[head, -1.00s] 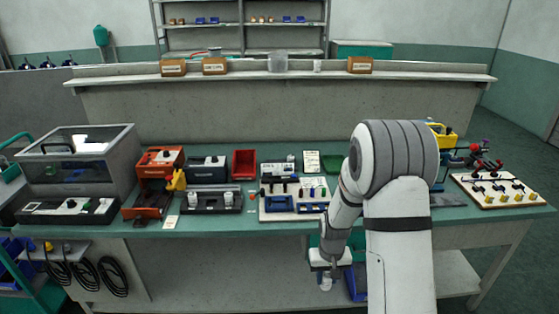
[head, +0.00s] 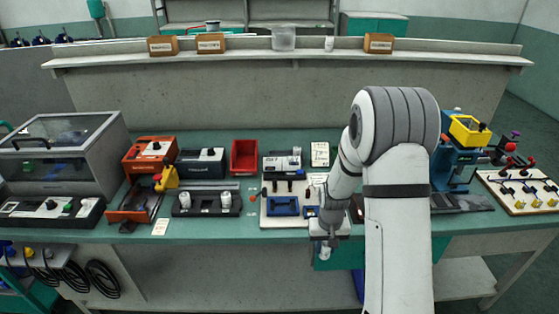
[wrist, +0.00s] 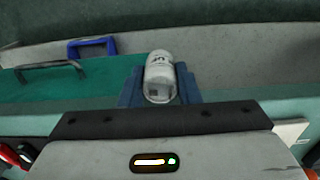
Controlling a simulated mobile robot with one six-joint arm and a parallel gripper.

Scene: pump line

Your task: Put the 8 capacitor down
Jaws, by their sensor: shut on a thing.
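The capacitor (wrist: 159,78) is a white can with dark print, only partly readable. In the wrist view it sits between the two blue fingers of my gripper (wrist: 160,86), which is shut on it. In the head view the capacitor (head: 324,253) hangs under my gripper (head: 324,243), in front of the bench's front edge and off the bench top.
The green bench (head: 275,234) carries a red bin (head: 244,157), a white board with blue fixtures (head: 282,206), an orange device (head: 149,155) and a clear-lidded case (head: 60,155). My arm hides part of the bench right of the board.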

